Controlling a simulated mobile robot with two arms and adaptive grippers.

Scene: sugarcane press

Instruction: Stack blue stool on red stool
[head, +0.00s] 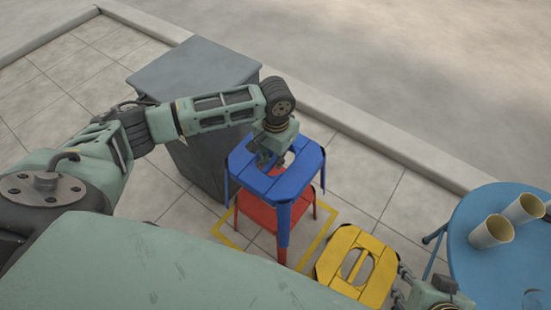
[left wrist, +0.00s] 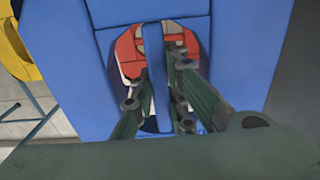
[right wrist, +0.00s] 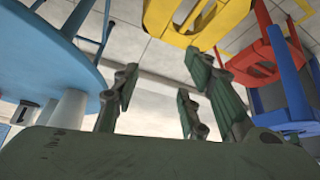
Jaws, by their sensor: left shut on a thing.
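The blue stool (head: 285,180) is upright above the red stool (head: 262,217), and its seat covers most of it. My left gripper (head: 273,160) is shut on the blue stool's seat. In the left wrist view its fingers (left wrist: 158,85) straddle the seat's central bar (left wrist: 156,60), and the red seat (left wrist: 130,55) shows through the opening. The red stool stands on the floor and also shows in the right wrist view (right wrist: 262,58). I cannot tell whether the stools touch. My right gripper (right wrist: 158,95) is open and empty beside the yellow stool.
A yellow stool (head: 331,262) stands to the right of the red one. A blue round table (head: 475,265) with paper cups (head: 492,232) is at the right. A grey bin (head: 195,65) stands behind left. Yellow floor lines (head: 228,236) surround the red stool.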

